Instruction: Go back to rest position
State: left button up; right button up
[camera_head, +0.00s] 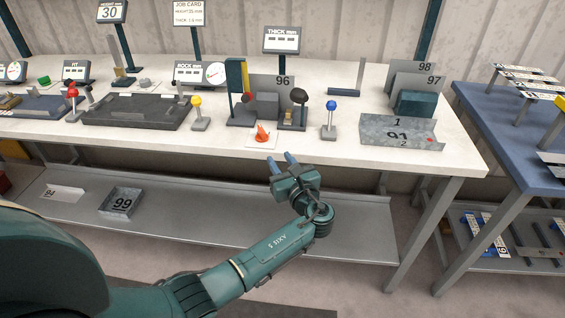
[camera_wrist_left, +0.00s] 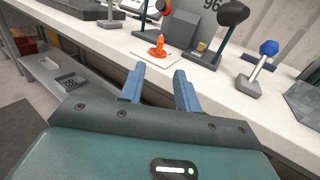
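My left gripper (camera_head: 283,164) hangs in front of the white bench's front edge, with its blue fingers pointing toward the bench. In the left wrist view its two fingers (camera_wrist_left: 160,88) stand apart with nothing between them. The gripper is open and touches nothing that I can see. My left arm reaches in from the lower left of the head view. My right gripper is in neither view.
The white bench (camera_head: 340,153) carries an orange piece (camera_head: 262,133) on a white card, a blue-knobbed lever (camera_head: 330,120), a yellow-knobbed lever (camera_head: 198,112) and a grey bracket (camera_head: 385,134). A shelf (camera_head: 190,216) lies below. A blue table (camera_head: 500,135) stands right.

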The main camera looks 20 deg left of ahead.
pick_arm(q)
jog(key=s+a+f+n+g+h, duration=0.1)
jog(key=s+f+n+g+h, duration=0.25)
jog(key=s+f+n, duration=0.5)
jog(key=s+f+n+g+h, duration=0.35)
jog(key=s+n, duration=0.25)
jog(key=s, duration=0.5)
jog(key=s+d+r+n+g+h, duration=0.1)
jog(key=s+d+r+n+h, duration=0.15)
jog(key=s+n, duration=0.35)
jog(key=s+d+r+n+g+h, duration=0.1)
jog(key=s+r+n+h, duration=0.25)
jog(key=s, duration=0.55)
jog(key=w+d+f+t+h, duration=0.3)
jog(key=w+d+f+t, duration=0.3)
jog(key=f+t, duration=0.1)
jog(key=shift+d+f, duration=0.25)
jog(key=shift+f, duration=0.05)
